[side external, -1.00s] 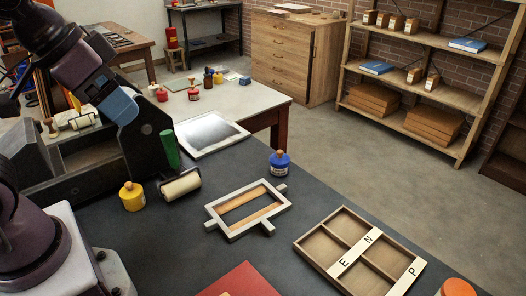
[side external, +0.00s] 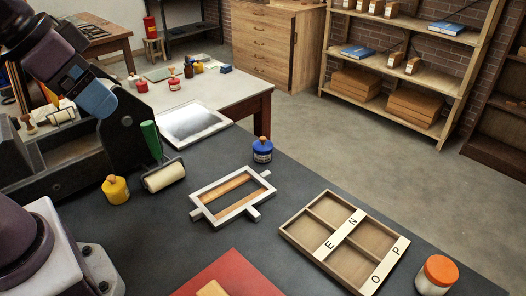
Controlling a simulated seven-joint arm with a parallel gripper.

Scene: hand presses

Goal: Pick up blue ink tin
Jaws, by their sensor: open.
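The blue ink tin (side external: 262,154) stands upright on the dark table top, near its far edge. It has a blue lid with a wooden knob and a pale label band. Parts of my arm show at the upper left and lower left of the side view. My gripper's fingers do not show, so their place relative to the tin cannot be seen. Nothing touches the tin.
A grey-rimmed frame (side external: 232,199) lies just in front of the tin. A yellow tin (side external: 116,191) and a green-handled roller (side external: 165,175) are to the left. A lettered wooden tray (side external: 292,231) and an orange-lidded jar (side external: 437,274) are at right.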

